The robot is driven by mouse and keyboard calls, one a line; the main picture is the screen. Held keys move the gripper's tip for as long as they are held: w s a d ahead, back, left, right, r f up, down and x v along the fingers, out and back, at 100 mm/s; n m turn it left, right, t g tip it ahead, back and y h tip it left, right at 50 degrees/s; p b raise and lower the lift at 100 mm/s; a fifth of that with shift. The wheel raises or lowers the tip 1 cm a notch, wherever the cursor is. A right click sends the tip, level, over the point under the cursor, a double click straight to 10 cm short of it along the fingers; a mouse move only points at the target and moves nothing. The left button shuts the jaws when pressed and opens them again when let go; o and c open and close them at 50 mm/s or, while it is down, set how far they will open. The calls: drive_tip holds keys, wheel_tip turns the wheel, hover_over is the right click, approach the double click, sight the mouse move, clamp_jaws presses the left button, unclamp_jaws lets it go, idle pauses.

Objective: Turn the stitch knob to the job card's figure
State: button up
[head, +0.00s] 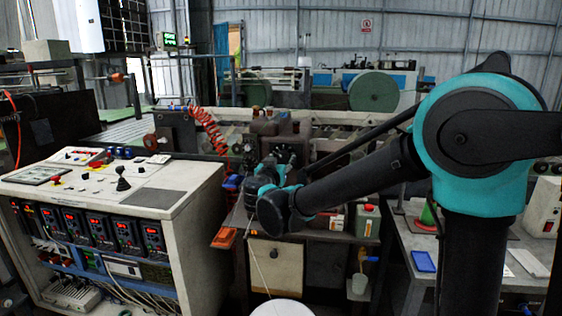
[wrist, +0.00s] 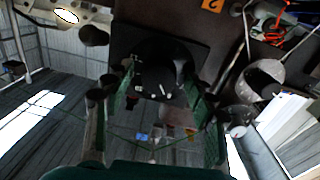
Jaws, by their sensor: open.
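A round black knob (wrist: 156,80) with white marks around it sits on a dark square plate (wrist: 190,50) in the wrist view. My gripper (wrist: 160,90) is open, with its green-sided fingers left and right of the knob. I cannot tell whether they touch it. The knob's setting is too small and dark to read. In the head view my gripper (head: 278,171) is at the dark machine head, just below a round black dial (head: 288,154); my arm partly covers this area. I cannot make out a job card with a readable figure.
A white control console (head: 150,190) with a joystick and red displays stands at the left. A red-capped green container (head: 367,221) stands right of my gripper. A grey side table (head: 400,240) holds a blue tray (head: 423,261). A red coiled hose (head: 208,130) hangs behind.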

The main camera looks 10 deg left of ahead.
drive_tip(key=c, duration=1.2)
drive_tip(key=shift+o, duration=0.2)
drive_tip(key=n, duration=0.3)
drive_tip(key=shift+n, duration=0.4)
drive_tip(key=n, duration=0.3)
drive_tip(key=shift+d+n, duration=0.1)
drive_tip(key=shift+n, duration=0.3)
drive_tip(key=n, duration=0.6)
drive_tip(key=shift+n+t+y, duration=0.3)
drive_tip(key=shift+n, duration=0.4)
